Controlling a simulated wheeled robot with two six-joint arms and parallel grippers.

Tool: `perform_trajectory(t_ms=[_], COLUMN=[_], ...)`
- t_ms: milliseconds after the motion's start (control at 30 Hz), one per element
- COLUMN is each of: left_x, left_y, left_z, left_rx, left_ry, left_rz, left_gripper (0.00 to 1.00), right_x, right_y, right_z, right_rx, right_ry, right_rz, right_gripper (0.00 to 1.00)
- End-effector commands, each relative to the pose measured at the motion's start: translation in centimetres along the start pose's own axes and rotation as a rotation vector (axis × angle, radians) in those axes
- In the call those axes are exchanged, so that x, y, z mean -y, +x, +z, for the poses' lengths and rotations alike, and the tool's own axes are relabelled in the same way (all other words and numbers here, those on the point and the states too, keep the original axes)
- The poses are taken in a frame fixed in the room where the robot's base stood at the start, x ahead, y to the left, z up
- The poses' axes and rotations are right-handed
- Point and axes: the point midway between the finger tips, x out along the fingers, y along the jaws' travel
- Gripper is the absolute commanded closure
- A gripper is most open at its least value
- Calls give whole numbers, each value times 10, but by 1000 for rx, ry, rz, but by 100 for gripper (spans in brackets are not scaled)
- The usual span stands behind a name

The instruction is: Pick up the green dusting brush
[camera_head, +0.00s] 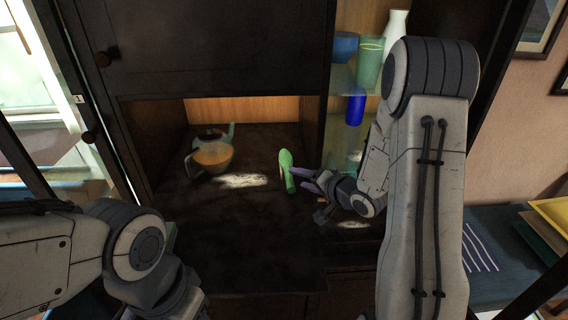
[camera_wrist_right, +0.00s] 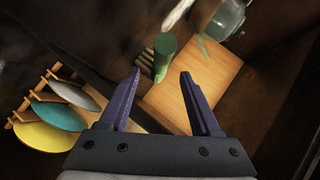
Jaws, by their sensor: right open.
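The green dusting brush (camera_head: 286,165) is on the dark surface in the cabinet's open niche, in the middle of the head view. In the right wrist view the green brush (camera_wrist_right: 165,46) shows ahead of the fingertips, with pale bristle-like strips at its left. My right gripper (camera_head: 306,190) reaches in from the right, close to the brush's right side. Its purple fingers are spread and empty in the right wrist view (camera_wrist_right: 159,75), with the brush beyond them. Of my left arm only links show at the lower left; its fingers are out of view.
A glass teapot (camera_head: 212,157) with amber content stands left of the brush. Glass shelves at the right hold a green cup (camera_head: 369,62), a blue bowl (camera_head: 345,46) and a white vase (camera_head: 394,38). Plates (camera_wrist_right: 50,138) stand in a rack in the wrist view.

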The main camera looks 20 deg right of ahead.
Motion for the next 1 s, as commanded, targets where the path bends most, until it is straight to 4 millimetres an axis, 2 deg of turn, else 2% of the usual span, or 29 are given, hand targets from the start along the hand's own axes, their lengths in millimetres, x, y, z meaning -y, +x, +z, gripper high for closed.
perform_trajectory(t_ms=[267, 400, 533, 833, 867, 1000], left_x=[-1, -2, -2, -2, -2, -2], left_y=[-9, -21, -24, -24, -24, -24], left_z=[0, -1, -1, -1, -1, -1], left_rx=[0, 0, 0, 0, 0, 0], left_ry=[0, -1, -1, -1, -1, -1], left_rz=[0, 0, 0, 0, 0, 0], left_gripper=[50, 50, 50, 50, 50, 50], right_x=[2, 6, 4, 4, 4, 4], right_y=[24, 44, 62, 68, 68, 68], right_z=[-1, 0, 0, 2, 2, 1], right_rx=[1, 2, 1, 1, 1, 1], right_ry=[-2, -1, -2, -4, -4, -4], right_rz=[2, 2, 1, 1, 1, 1], right_gripper=[36, 36, 36, 36, 43, 97])
